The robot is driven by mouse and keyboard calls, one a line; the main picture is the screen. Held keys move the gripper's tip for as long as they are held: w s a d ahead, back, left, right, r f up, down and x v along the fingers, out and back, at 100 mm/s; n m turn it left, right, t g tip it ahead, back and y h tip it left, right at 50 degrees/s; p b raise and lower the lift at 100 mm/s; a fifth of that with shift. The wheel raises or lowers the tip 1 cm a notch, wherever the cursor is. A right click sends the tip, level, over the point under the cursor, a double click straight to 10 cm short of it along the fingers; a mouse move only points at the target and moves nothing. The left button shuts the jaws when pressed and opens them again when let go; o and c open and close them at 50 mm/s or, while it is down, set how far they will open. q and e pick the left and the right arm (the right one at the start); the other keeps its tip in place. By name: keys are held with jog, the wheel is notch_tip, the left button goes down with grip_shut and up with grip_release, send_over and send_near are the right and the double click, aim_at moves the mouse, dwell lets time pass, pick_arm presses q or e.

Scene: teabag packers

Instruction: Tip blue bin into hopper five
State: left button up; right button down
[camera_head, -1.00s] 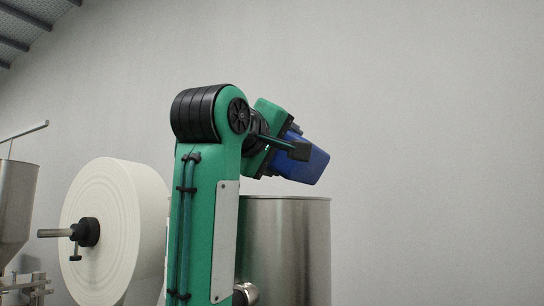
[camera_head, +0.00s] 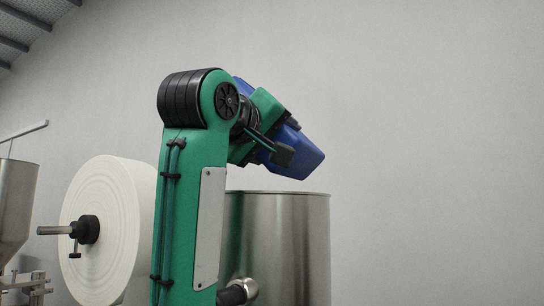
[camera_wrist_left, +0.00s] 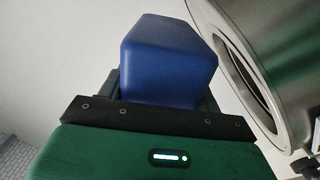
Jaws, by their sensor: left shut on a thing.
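The blue bin (camera_head: 304,156) is tilted, its visible end sloping down to the right, above the rim of a steel hopper (camera_head: 278,245). A gap shows between bin and rim. My left gripper (camera_head: 283,140) is shut on the bin. In the left wrist view, the bin (camera_wrist_left: 170,60) stands out beyond the dark gripper edge, and the hopper's round rim (camera_wrist_left: 235,70) is to its right. The bin's opening and contents are hidden. No number shows on the hopper. My right gripper is not in view.
A large white paper roll (camera_head: 115,230) on a black hub stands left of the hopper, partly behind my arm. Another steel hopper (camera_head: 15,205) is at the far left edge. A plain grey wall fills the back, with free room at the right.

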pick_arm(q)
jog(key=s+d+b, duration=0.2)
jog(key=s+b, duration=0.2)
jog(key=s, duration=0.5)
jog(key=s+d+r+b, duration=0.1)
jog(key=s+b, duration=0.4)
jog(key=s, duration=0.5)
jog(key=shift+s+d, duration=0.3)
jog(key=shift+d, duration=0.45)
